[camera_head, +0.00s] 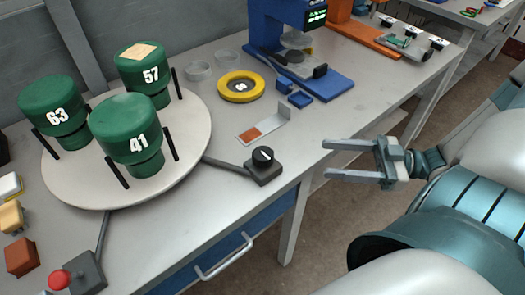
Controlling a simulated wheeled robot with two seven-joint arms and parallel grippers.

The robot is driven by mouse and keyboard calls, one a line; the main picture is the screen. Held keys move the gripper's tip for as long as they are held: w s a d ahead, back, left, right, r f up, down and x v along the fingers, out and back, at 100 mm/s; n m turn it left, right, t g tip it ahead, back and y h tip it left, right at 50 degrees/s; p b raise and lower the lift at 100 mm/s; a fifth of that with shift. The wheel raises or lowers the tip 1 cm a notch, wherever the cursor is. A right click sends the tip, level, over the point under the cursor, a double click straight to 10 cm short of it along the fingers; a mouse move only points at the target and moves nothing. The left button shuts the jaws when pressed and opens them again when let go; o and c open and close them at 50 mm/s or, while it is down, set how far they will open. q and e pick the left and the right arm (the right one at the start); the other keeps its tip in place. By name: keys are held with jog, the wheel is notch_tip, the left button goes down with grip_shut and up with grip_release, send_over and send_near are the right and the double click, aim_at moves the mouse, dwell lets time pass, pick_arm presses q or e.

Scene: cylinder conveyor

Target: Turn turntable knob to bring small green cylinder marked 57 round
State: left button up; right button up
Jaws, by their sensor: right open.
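A round pale turntable (190,164) at the left carries three green cylinders held between black posts. The cylinder marked 57 (145,75) stands at the back right with a tan patch on its top. The cylinder marked 41 (128,128) stands at the front and the one marked 63 (56,112) at the left. A dark box with a black knob (263,156) sits at the table's front edge, joined to the turntable by a grey bar. My right gripper (325,160) is open and empty, right of the knob and apart from it. My left gripper is not in view.
A red-topped button box (85,272) and small coloured blocks (20,257) lie at the front left. Behind the knob are an angled metal plate (265,127), a yellow ring (241,87) and a blue machine (335,85). A drawer handle (224,258) sticks out below the table edge.

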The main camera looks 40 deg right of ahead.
aim_at(263, 153)
jog(key=x, duration=1.7)
jog(key=shift+s, duration=0.1)
jog(key=c, duration=1.1)
